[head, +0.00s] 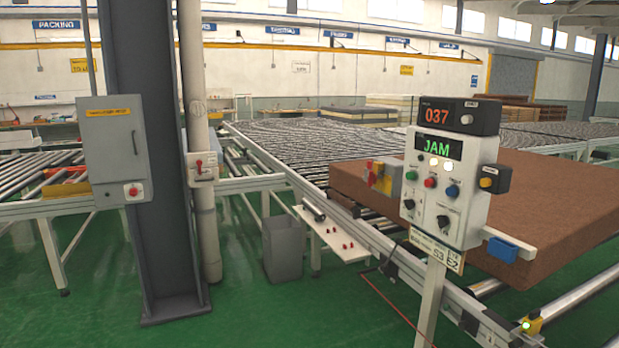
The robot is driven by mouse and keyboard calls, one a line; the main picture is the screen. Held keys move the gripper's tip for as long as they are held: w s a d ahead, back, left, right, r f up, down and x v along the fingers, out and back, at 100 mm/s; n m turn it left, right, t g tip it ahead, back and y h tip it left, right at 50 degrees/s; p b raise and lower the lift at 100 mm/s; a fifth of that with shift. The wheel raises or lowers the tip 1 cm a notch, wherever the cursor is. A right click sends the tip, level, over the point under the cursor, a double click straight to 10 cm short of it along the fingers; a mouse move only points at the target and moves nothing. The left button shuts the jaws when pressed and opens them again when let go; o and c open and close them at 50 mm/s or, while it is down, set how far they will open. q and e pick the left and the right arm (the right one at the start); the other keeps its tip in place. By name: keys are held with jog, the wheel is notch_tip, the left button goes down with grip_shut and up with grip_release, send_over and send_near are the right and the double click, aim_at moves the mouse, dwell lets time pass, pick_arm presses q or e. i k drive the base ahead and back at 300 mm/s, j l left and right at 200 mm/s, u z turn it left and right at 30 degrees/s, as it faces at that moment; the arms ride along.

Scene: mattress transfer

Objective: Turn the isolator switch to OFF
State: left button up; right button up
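Two things look like a switch, and I cannot tell for certain which one is the isolator. One is a small white box with a red handle (199,168) on the pale pipe beside the dark column. The other is a red and yellow fitting (380,179) on a grey box at the left side of the control panel (463,196). Their position markings are too small to read. The panel shows a green JAM display (438,147) and several knobs and buttons. Neither of my grippers is in view.
A grey cabinet (115,150) with a red button (133,191) is on the dark column (160,260). A grey bin (283,250) stands beside the roller conveyor (300,150). A brown mattress (560,195) lies behind the panel. Green floor (250,315) is clear in front.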

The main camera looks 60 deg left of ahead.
aim_at(373, 178)
jog(key=u, duration=1.45)
